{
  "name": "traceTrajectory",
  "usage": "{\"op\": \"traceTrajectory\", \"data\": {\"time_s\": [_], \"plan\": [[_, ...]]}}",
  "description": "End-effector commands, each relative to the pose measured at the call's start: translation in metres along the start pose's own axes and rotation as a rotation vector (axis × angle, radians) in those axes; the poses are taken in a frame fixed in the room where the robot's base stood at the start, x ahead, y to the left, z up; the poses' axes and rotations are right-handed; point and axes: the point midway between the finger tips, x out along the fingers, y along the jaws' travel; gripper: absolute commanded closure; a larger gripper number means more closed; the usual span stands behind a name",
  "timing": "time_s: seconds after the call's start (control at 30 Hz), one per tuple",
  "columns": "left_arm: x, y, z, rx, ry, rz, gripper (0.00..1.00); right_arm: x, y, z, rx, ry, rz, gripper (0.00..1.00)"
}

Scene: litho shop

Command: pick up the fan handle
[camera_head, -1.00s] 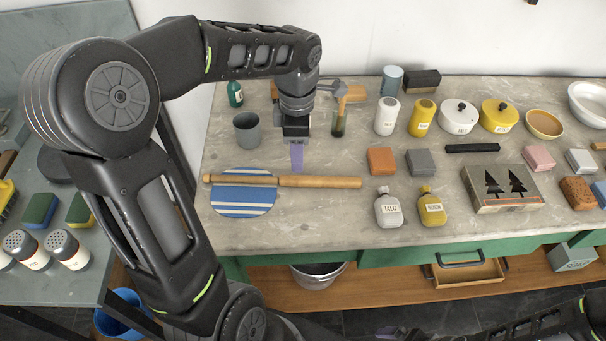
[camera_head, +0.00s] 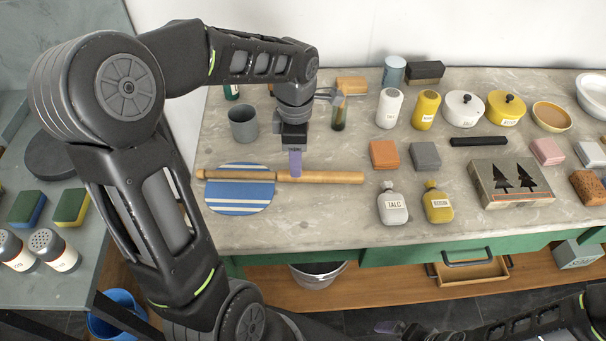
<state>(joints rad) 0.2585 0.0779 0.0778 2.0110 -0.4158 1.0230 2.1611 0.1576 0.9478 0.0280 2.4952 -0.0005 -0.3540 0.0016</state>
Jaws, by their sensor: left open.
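The fan is a round blue-and-white striped disc (camera_head: 238,200) lying flat on the stone worktop. Its long pale wooden handle (camera_head: 335,177) runs left to right across the disc's upper part and out to the right. My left gripper (camera_head: 295,168) comes down from above, just right of the disc. Its purple fingers overlap the handle and it is open. I cannot tell if the fingers touch the wood. A dark part with a purplish tip at the bottom edge looks like my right gripper (camera_head: 386,328); its jaws are not clear.
A grey cup (camera_head: 243,124) stands left of my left gripper, and a dark-based bottle (camera_head: 339,114) stands to its right. Orange (camera_head: 384,154) and grey blocks (camera_head: 425,155) and two labelled bottles (camera_head: 393,205) lie right of the handle.

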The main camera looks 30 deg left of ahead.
Motion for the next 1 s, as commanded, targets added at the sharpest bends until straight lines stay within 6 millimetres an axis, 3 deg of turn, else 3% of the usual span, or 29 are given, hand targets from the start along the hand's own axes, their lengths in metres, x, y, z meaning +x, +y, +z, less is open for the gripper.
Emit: {"op": "traceTrajectory", "data": {"time_s": [0.33,0.7,1.0], "plan": [[0.004,0.000,0.000,0.000,0.000,0.000,0.52,-0.001,0.000,0.000,0.000,-0.001,0.001,0.00],[0.050,-0.001,0.001,0.000,0.000,-0.002,0.52,-0.011,-0.003,0.001,0.003,-0.004,0.004,0.00],[0.053,0.000,0.002,0.000,-0.001,0.001,0.52,-0.011,-0.003,0.002,0.003,-0.004,0.004,0.00]]}}
